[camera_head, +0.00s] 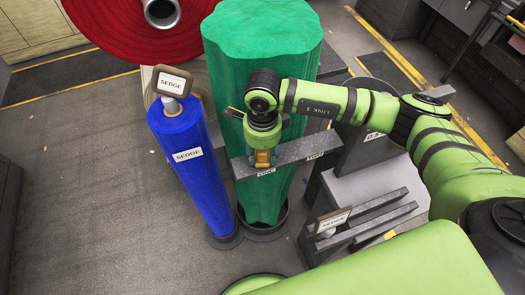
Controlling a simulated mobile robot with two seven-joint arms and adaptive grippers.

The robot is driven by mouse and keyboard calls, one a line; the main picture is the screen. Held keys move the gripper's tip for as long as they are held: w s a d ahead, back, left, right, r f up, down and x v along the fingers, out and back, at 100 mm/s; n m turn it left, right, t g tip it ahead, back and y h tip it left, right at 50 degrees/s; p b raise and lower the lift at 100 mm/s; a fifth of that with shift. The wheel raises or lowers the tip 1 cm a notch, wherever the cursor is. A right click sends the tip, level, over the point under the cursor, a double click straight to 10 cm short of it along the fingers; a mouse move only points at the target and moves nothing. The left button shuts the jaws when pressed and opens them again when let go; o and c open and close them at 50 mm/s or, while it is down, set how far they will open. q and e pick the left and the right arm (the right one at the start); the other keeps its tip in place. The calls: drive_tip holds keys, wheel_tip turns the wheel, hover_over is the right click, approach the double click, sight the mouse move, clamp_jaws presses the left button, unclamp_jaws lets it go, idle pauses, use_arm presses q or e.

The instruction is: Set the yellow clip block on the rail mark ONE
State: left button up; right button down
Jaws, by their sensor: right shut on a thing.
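My right gripper (263,146) points down over the grey rail (293,151), in front of the green felt roll. It is shut on the yellow clip block (262,158), of which only a small part shows below the fingers. The block is at the rail, just above the white label (266,172) that seems to read ONE. I cannot tell whether the block rests on the rail or is just over it. A second small label (315,155) is farther right on the rail. My left gripper is not in view.
A tall green roll (262,60) stands behind the rail. A red roll (120,22) lies behind. A grey rack (365,215) stands at right. Floor at left is clear.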

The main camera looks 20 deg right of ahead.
drive_tip(key=shift+f, duration=0.15)
drive_tip(key=c, duration=0.6)
unclamp_jaws()
drive_tip(key=shift+o, duration=0.2)
wheel_tip(320, 180, up, 12)
drive_tip(key=shift+r, duration=0.1)
